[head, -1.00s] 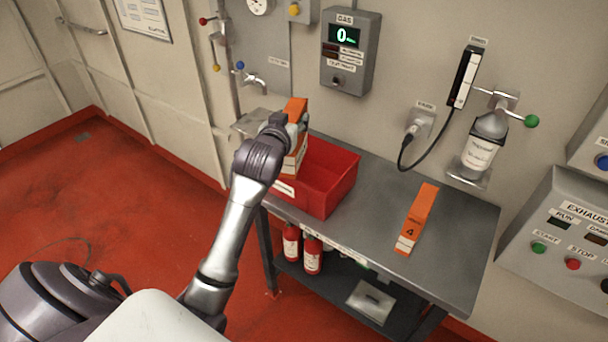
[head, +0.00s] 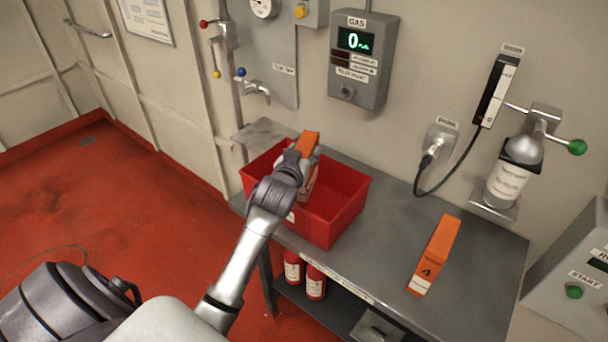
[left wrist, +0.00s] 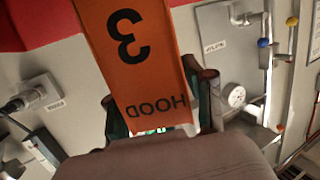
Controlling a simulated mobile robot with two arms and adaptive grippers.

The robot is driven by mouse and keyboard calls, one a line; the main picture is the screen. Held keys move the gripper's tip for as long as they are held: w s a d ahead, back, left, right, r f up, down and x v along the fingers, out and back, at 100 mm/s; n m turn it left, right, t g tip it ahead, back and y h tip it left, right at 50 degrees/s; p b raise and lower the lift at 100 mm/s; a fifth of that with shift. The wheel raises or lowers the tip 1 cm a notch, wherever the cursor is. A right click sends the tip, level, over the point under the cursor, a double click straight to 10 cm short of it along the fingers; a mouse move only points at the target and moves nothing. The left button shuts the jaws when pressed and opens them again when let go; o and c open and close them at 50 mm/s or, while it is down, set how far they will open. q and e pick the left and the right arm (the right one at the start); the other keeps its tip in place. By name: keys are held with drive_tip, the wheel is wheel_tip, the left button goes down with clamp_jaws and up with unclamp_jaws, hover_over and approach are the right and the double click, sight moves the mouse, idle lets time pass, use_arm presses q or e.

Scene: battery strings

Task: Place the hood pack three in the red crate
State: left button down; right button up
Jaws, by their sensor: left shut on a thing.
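The hood pack three is an orange box with a white lower part (head: 309,143); in the left wrist view its orange face (left wrist: 135,60) reads "3" and "HOOD", upside down. My left gripper (head: 298,160) is shut on it and holds it upright over the red crate (head: 330,222). The pack's lower end is inside the crate's outline, partly hidden by my gripper; I cannot tell whether it touches the crate's floor. The crate stands on the left part of the grey metal bench (head: 390,237). My right gripper is not in view.
An orange pack marked 4 (head: 436,255) lies on the bench to the right of the crate. A wall outlet with a black cable (head: 432,180) and a bottle in a holder (head: 510,175) are behind. Red extinguishers (head: 315,281) stand below. Bench between crate and pack 4 is clear.

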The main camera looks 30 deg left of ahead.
use_arm(q)
wheel_tip(320, 180, down, 5)
drive_tip(key=shift+r, duration=0.1)
drive_tip(key=shift+s, duration=0.1)
drive_tip(key=shift+c, duration=1.4)
unclamp_jaws()
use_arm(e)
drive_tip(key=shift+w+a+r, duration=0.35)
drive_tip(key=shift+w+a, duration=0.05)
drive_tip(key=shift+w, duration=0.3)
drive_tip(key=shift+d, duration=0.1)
use_arm(q)
drive_tip(key=shift+s+d, duration=0.1)
drive_tip(key=shift+s, duration=0.15)
drive_tip(key=b+v, duration=0.1)
drive_tip(key=v, duration=1)
drive_tip(key=shift+s+b, duration=0.25)
drive_tip(key=shift+b, duration=0.05)
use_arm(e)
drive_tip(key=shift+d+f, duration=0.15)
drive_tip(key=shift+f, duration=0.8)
